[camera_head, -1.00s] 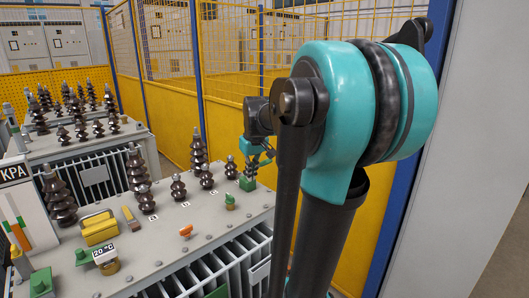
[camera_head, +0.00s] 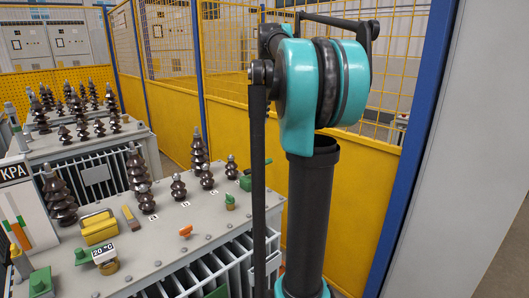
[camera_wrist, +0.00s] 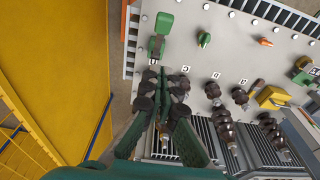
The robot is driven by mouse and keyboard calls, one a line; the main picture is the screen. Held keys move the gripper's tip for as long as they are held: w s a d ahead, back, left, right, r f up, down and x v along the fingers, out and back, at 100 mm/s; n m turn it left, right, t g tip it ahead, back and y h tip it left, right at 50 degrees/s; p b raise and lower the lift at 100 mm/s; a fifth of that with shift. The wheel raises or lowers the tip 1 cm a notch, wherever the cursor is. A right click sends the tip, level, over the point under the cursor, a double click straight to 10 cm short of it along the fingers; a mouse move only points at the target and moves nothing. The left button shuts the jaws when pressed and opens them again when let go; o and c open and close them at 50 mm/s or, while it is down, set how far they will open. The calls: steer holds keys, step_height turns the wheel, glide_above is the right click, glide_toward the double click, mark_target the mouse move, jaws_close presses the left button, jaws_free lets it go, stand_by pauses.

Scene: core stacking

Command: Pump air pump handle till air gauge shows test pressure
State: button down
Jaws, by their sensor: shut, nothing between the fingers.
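A green air pump with a handle (camera_head: 246,179) stands at the far right corner of the grey transformer top (camera_head: 165,235). In the wrist view the pump (camera_wrist: 160,24) is at the top, left of centre. The KPA air gauge (camera_head: 17,190), a white panel with green and orange bars, is cut off at the left edge of the head view; I cannot read its value. My gripper (camera_wrist: 167,76) shows in the wrist view, its dark green fingers shut and empty, apart from the pump in the picture. In the head view my gripper is hidden.
Brown insulators (camera_head: 138,168) stand along the transformer top. A yellow box (camera_head: 98,228), a 20 °C gauge (camera_head: 106,258), an orange knob (camera_head: 186,231) and a green valve (camera_head: 230,200) are also on it. A yellow fence (camera_head: 225,140) stands behind.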

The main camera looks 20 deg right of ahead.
steer(key=shift+f, duration=0.1)
glide_above(258, 166)
steer(key=f, duration=0.6)
steer(key=d+f, duration=0.1)
steer(key=f, duration=0.2)
steer(key=shift+s+f, duration=0.15)
steer(key=f, duration=0.1)
steer(key=s+f, duration=0.1)
steer(key=f, duration=0.1)
steer(key=shift+s+d, duration=0.3)
steer(key=shift+s+d+f, duration=0.1)
steer(key=shift+s+f, duration=0.2)
steer(key=shift+f, duration=0.05)
